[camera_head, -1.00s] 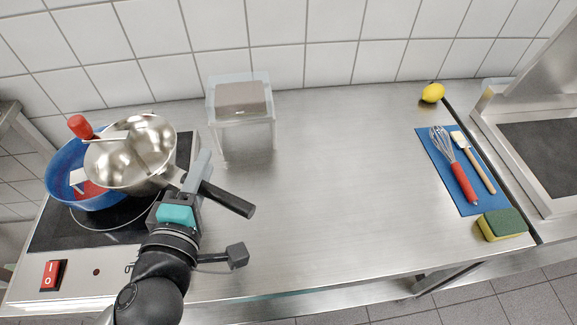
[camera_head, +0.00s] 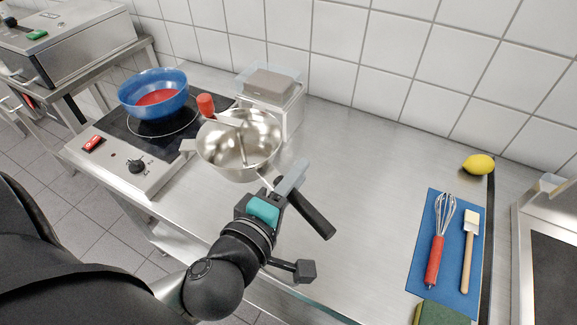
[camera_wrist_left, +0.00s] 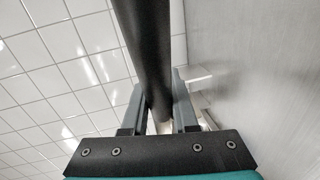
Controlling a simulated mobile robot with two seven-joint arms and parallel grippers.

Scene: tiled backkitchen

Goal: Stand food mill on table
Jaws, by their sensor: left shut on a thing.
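The food mill (camera_head: 232,160) is a shiny steel bowl with a red crank knob and a long black handle (camera_head: 312,214). My left gripper (camera_head: 283,192) is shut on the black handle and holds the mill, bowl opening up and somewhat tilted, by the hob's right edge. In the left wrist view the handle (camera_wrist_left: 146,40) runs between both fingers (camera_wrist_left: 155,108). The steel table (camera_head: 370,160) spreads out to the right of the mill. I cannot tell whether the mill's underside touches anything. My right gripper is not in view.
A blue mat (camera_head: 419,240) with whisk and brush, a lemon (camera_head: 478,164) and a sponge (camera_head: 432,313) lie right. The table's middle is clear.

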